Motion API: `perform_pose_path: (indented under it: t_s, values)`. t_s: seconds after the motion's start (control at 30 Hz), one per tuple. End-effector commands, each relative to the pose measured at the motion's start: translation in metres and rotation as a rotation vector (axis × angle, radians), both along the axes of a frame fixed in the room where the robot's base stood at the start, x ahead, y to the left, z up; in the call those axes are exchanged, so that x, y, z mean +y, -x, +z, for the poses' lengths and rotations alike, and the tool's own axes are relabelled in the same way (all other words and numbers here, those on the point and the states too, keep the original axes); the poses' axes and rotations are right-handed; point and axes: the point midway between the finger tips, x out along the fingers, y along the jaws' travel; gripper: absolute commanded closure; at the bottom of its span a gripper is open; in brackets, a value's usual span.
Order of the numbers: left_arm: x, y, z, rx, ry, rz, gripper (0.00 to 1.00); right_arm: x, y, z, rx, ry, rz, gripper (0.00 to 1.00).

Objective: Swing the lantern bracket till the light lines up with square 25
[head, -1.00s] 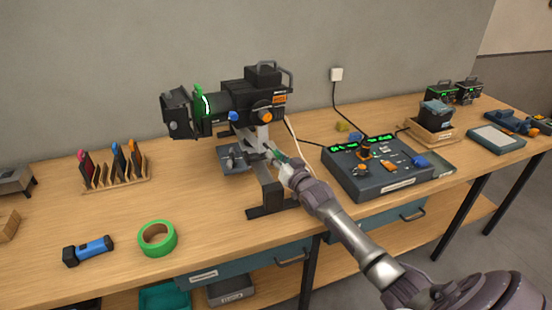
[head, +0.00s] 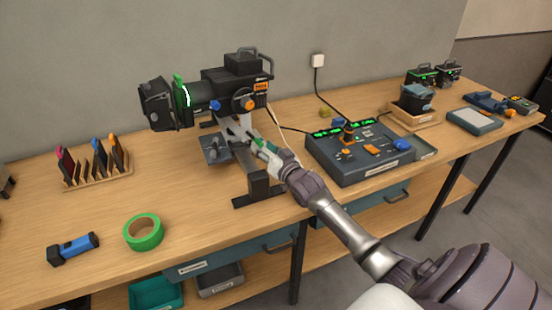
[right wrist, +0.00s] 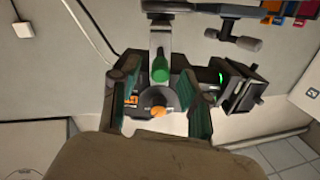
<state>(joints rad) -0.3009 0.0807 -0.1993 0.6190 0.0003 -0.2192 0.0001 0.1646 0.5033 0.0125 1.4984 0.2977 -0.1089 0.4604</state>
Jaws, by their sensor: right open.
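The black stage lantern (head: 228,92) sits on a stand at the back of the bench, its front facing left. Its grey bracket (head: 234,127) is below the body. My right gripper (head: 259,146) is at the bracket, on its right side. In the right wrist view my right gripper (right wrist: 158,108) is open. A green grip (right wrist: 160,70) on a grey bar shows between and beyond its fingers; I cannot tell if they touch it. The lantern's orange knob (right wrist: 157,111) shows behind. Square 25 cannot be made out. My left gripper is out of view.
A fader console (head: 360,158) stands right of the lantern. A green tape roll (head: 143,232), a blue torch (head: 74,248) and a rack of coloured swatches (head: 97,178) lie to the left. The front middle of the bench is clear.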

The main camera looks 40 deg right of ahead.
Motion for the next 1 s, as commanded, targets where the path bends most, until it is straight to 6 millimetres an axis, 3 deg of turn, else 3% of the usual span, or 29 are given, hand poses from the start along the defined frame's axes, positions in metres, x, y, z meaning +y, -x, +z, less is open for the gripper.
perform_pose_path:
  t_s: [0.2,0.43,0.63,1.0]
  values:
    - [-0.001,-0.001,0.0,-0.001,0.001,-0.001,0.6,0.003,0.048,-0.002,0.003,0.0,0.0,0.54]
    - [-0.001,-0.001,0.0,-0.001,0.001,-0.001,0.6,0.005,0.085,0.0,0.0,0.0,-0.001,0.54]
    - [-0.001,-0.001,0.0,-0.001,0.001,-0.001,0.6,0.006,0.096,0.001,-0.002,0.0,-0.001,0.54]
    - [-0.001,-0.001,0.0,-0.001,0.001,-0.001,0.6,0.006,0.096,0.001,-0.002,0.0,-0.001,0.54]
